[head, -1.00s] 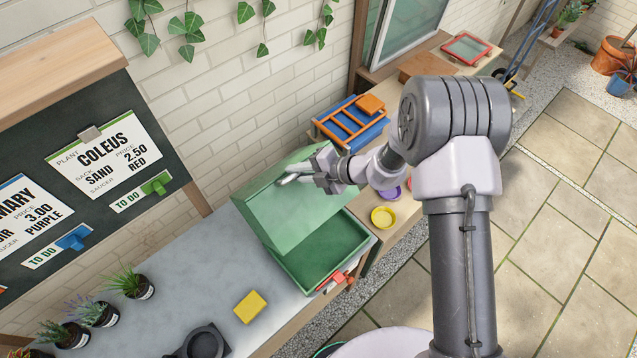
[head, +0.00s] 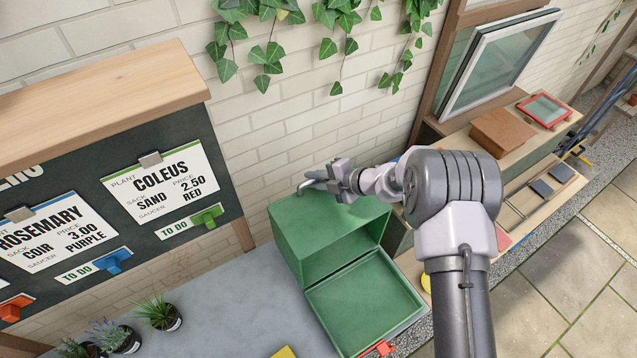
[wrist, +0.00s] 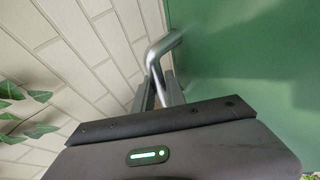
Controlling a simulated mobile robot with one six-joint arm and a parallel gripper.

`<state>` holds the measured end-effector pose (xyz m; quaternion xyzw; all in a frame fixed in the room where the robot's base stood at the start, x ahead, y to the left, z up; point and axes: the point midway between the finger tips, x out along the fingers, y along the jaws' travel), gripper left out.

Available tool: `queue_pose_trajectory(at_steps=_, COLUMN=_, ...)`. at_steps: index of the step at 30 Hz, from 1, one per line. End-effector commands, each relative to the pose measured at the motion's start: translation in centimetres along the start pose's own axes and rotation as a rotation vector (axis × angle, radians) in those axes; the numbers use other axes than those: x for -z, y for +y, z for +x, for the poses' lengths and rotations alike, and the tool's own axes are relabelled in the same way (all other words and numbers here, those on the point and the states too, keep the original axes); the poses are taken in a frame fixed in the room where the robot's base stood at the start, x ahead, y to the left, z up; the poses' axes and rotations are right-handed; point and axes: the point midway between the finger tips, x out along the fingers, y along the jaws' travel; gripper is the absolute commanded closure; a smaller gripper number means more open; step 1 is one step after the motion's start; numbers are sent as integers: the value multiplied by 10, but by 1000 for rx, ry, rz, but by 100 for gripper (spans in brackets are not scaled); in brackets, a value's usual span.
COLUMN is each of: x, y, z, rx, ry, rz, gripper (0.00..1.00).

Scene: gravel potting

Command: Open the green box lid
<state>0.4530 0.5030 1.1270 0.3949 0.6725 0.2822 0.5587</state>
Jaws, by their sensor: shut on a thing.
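The green box (head: 365,303) stands at the right end of the grey bench, its inside open to view and looking empty. Its green lid (head: 322,240) is raised, tilted up at the back of the box towards the brick wall. My gripper (head: 328,178) is at the lid's upper edge, shut on the metal bar handle (head: 308,186). In the wrist view the handle (wrist: 163,48) runs down between the two fingers (wrist: 158,92), with the green lid (wrist: 240,60) filling the right side.
The brick wall (head: 285,130) with hanging ivy is close behind the lid. The sign board (head: 120,200) stands to the left. Potted plants (head: 158,313) and a yellow block (head: 284,352) are on the bench. A red latch (head: 380,348) is at the box front.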

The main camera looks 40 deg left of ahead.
Motion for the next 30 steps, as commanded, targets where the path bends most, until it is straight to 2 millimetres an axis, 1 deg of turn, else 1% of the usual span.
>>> queue_pose_trajectory(at_steps=1, x=-1, y=-3, z=3, rx=3, ry=0, rz=2, gripper=100)
queue_pose_trajectory(at_steps=6, x=-2, y=-3, z=7, rx=3, ry=0, rz=3, gripper=100)
queue_pose_trajectory(at_steps=17, x=-2, y=-4, z=7, rx=4, ry=1, rz=3, gripper=100)
queue_pose_trajectory(at_steps=18, x=-2, y=-4, z=7, rx=4, ry=1, rz=3, gripper=78)
queue_pose_trajectory(at_steps=19, x=-2, y=-4, z=7, rx=4, ry=1, rz=3, gripper=75)
queue_pose_trajectory(at_steps=27, x=-2, y=-2, z=6, rx=2, ry=0, rz=2, gripper=75)
queue_pose_trajectory(at_steps=30, x=-3, y=-2, z=-2, rx=1, ry=-1, rz=2, gripper=75)
